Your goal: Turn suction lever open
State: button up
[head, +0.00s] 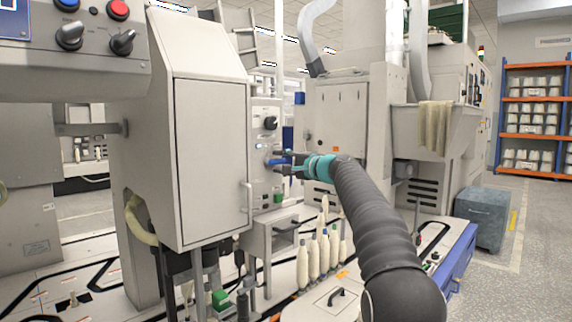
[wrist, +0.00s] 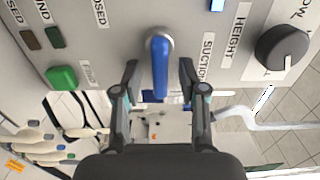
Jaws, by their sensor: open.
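The suction lever (wrist: 160,70) is a blue handle on a round metal pivot, set in a grey control panel with a "SUCTION" label beside it. In the wrist view it points straight out toward the bottom of the picture. My gripper (wrist: 158,80) is open, with one finger on each side of the blue lever and a visible gap on both sides. In the head view my gripper (head: 282,164) is at the narrow panel (head: 264,140), and the blue lever (head: 276,162) shows small beside the fingers, partly hidden by them.
A black knob (wrist: 283,47) marked "HEIGHT" is right of the lever. A green button (wrist: 62,77) is to the left. Cream bobbins (head: 324,252) stand below the panel. A cabinet door (head: 211,155) with a handle is left of the panel.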

jog(key=v, duration=1.2)
